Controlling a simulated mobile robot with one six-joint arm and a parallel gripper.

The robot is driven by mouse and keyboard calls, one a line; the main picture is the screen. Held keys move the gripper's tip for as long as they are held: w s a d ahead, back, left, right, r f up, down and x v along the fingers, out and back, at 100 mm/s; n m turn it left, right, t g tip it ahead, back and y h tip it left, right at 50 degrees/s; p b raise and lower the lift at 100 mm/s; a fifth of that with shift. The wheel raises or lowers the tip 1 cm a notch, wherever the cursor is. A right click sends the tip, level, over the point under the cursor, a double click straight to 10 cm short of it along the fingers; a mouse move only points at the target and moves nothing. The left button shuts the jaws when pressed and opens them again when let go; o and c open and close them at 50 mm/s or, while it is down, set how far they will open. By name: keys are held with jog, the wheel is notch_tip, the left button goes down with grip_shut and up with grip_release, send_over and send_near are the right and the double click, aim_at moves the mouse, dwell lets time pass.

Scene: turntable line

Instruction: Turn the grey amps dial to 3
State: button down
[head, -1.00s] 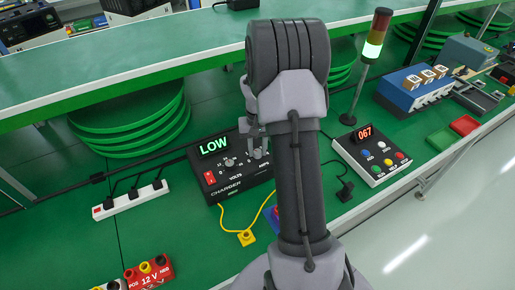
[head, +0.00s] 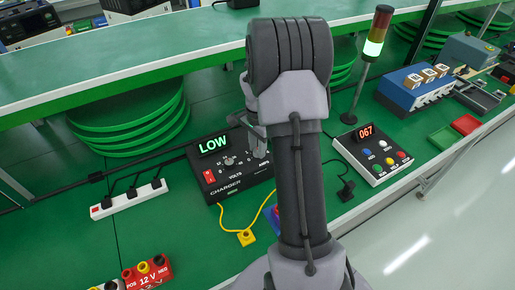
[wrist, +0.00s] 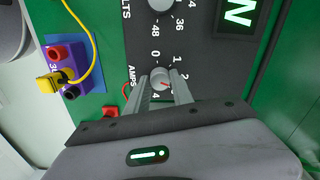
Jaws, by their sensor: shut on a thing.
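The grey amps dial (wrist: 160,84) sits on the dark charger panel in the wrist view, with numbers 0 to 4 around it. My gripper (wrist: 161,88) is shut on the dial, one finger on either side. The dial's red mark points to the lower right, between 2 and 4, where a finger partly hides the 3. In the head view the charger (head: 232,185) stands on the green bench with a lit LOW display (head: 213,144). There my gripper (head: 259,148) hides the amps dial.
The volts dial (wrist: 160,4) is beside the amps dial. A yellow lead (head: 230,229) runs from the charger to a yellow plug (head: 246,237). A button box (head: 374,157) showing 067 stands to the right, and a white power strip (head: 130,199) to the left. A shelf overhangs behind.

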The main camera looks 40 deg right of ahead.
jog(key=m+b, duration=0.1)
jog(key=m, duration=0.4)
jog(key=shift+m, duration=0.4)
dwell(0.4)
jog(key=c, duration=1.1)
grip_release()
jog(key=shift+r, duration=0.1)
notch_tip(320, 180, up, 17)
jog(key=p, duration=0.6)
jog(key=shift+r, duration=0.15)
